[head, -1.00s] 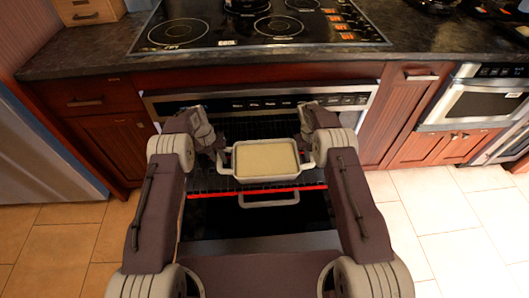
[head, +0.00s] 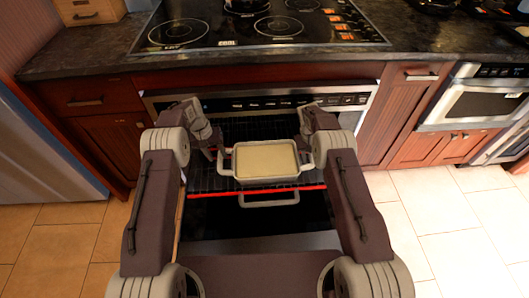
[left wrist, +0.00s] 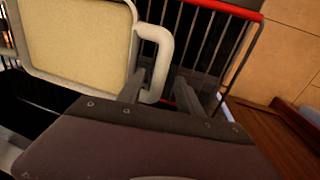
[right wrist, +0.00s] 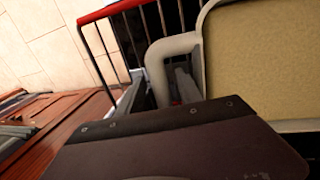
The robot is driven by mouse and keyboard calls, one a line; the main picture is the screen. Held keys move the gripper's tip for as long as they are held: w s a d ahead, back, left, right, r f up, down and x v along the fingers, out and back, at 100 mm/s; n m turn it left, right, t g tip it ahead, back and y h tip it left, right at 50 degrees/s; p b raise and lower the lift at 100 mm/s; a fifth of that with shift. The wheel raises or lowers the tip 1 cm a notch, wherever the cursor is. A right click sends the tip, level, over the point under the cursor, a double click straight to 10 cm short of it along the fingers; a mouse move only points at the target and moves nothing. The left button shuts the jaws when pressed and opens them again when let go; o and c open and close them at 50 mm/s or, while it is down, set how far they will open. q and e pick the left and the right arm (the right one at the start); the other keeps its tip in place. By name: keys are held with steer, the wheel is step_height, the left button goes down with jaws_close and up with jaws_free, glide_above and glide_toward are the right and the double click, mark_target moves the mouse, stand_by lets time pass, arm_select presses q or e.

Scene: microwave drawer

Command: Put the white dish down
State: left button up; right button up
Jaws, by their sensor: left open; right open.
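The white dish (head: 267,179), a rectangular pan with a beige inside and a loop handle at each end, sits level on the pulled-out oven rack (head: 212,185). My left gripper (head: 217,154) is open at the dish's left handle; in the left wrist view its fingers (left wrist: 160,92) stand apart on either side of the handle (left wrist: 162,50). My right gripper (head: 307,157) is open at the right handle; in the right wrist view its fingers (right wrist: 162,90) also straddle the handle (right wrist: 165,50). I cannot tell whether any finger touches a handle.
The rack has a red front bar (head: 225,192), and the open oven door with its handle (head: 268,203) lies below. A black cooktop (head: 235,30) is set in the counter above. Wooden cabinets flank the oven, and a microwave drawer (head: 480,98) is at the right.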

arm_select(q)
step_height(320, 180, up, 8)
steer(key=a, duration=0.1)
steer(key=shift+a, duration=0.25)
arm_select(e)
step_height(320, 180, up, 12)
steer(key=a, duration=0.2)
steer(key=shift+a, duration=0.15)
arm_select(q)
steer(key=shift+f, duration=0.1)
arm_select(e)
steer(key=shift+s+f, duration=0.1)
